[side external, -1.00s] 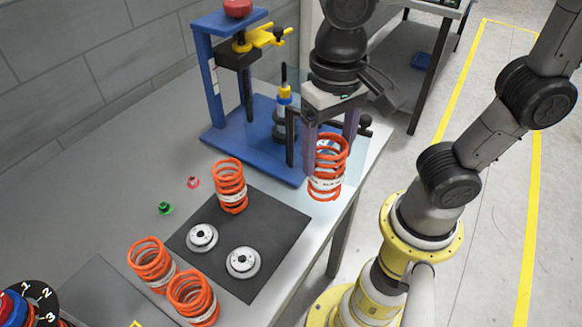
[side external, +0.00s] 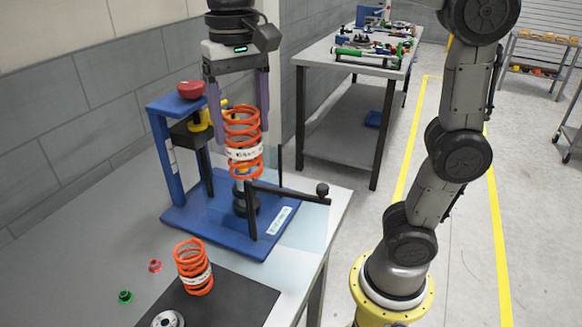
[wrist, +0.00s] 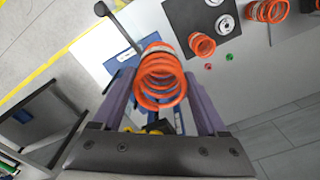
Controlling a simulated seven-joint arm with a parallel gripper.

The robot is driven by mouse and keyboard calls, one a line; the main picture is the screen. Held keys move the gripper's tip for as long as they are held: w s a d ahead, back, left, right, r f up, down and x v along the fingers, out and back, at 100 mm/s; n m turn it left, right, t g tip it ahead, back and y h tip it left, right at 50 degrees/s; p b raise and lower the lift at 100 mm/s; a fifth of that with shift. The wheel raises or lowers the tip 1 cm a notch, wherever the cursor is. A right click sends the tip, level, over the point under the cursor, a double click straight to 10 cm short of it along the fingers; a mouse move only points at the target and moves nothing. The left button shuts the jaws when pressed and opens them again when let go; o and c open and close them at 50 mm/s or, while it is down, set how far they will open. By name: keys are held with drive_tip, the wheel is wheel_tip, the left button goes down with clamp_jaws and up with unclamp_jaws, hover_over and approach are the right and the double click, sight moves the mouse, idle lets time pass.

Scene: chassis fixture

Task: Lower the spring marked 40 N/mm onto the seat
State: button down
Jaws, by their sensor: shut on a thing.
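My gripper (side external: 240,148) is shut on an orange coil spring (side external: 244,154) with a white label band. Its lettering is too small to read surely. The spring is upright in the side view, between the two purple-grey fingers. It hangs above the black seat (side external: 246,204) on the blue press fixture (side external: 190,222). A bit of yellow shows just under the spring, and I cannot tell whether they touch. In the wrist view the same spring (wrist: 160,82) sits between the fingers and hides the seat.
Another labelled orange spring (side external: 194,268) stands on the dark mat (side external: 232,302), near a white disc (side external: 167,319). Red (side external: 155,266) and green (side external: 124,297) caps lie at left. The fixture's blue post (side external: 165,160) and black lever (side external: 290,194) flank the seat. A clear panel stands at right.

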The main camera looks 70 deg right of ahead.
drive_tip(key=w+d+m, duration=0.3)
drive_tip(key=w+d, duration=0.5)
drive_tip(key=shift+m, duration=0.6)
drive_tip(key=shift+w+d+f, duration=0.2)
drive_tip(key=shift+d+f, duration=0.5)
drive_tip(key=shift+f, duration=0.1)
drive_tip(key=shift+w+d+f, duration=0.25)
drive_tip(key=shift+d+f, duration=0.4)
drive_tip(key=shift+f, duration=0.2)
drive_tip(key=shift+w+d+f, duration=0.2)
drive_tip(key=shift+d+f, duration=0.5)
drive_tip(key=shift+f, duration=0.1)
drive_tip(key=shift+f, duration=2.65)
drive_tip(key=shift+f, duration=2.35)
drive_tip(key=shift+f, duration=0.1)
unclamp_jaws()
drive_tip(key=shift+f, duration=0.1)
